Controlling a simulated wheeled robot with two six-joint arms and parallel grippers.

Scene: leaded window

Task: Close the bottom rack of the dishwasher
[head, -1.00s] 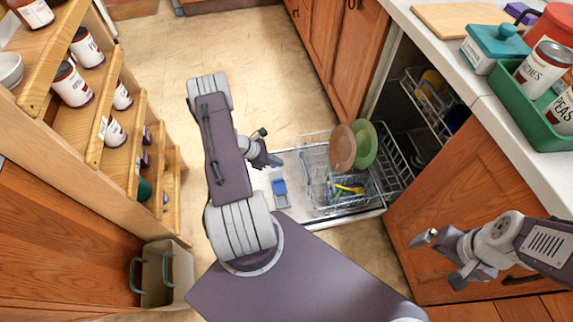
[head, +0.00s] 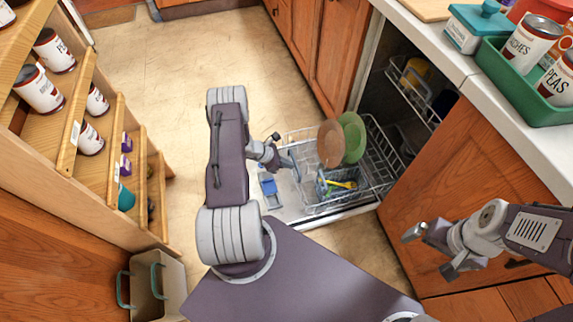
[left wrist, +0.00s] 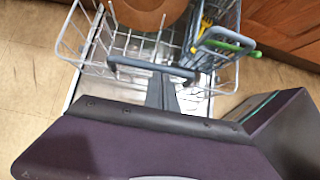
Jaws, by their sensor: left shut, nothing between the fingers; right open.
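The dishwasher's bottom rack (head: 318,205) is a wire basket pulled out over the lowered door (head: 268,208). It holds a brown plate (head: 330,143), a green plate (head: 354,138) and a cutlery basket (head: 322,186) with yellow utensils. My left gripper (head: 291,164) is shut and empty at the rack's outer, left end. In the left wrist view, its fingertips (left wrist: 160,82) overlap a dark bar (left wrist: 150,69) at the rack's near rim; I cannot tell whether they touch it. My right gripper (head: 428,250) is open and empty before the wooden cabinet front.
The upper rack (head: 412,92) sits inside the dishwasher. Cabinets (head: 440,180) flank the opening, under a counter with a green tray (head: 520,85) of cans. A stepped shelf (head: 85,130) of cans stands left, a bin (head: 160,290) below it. The floor between is clear.

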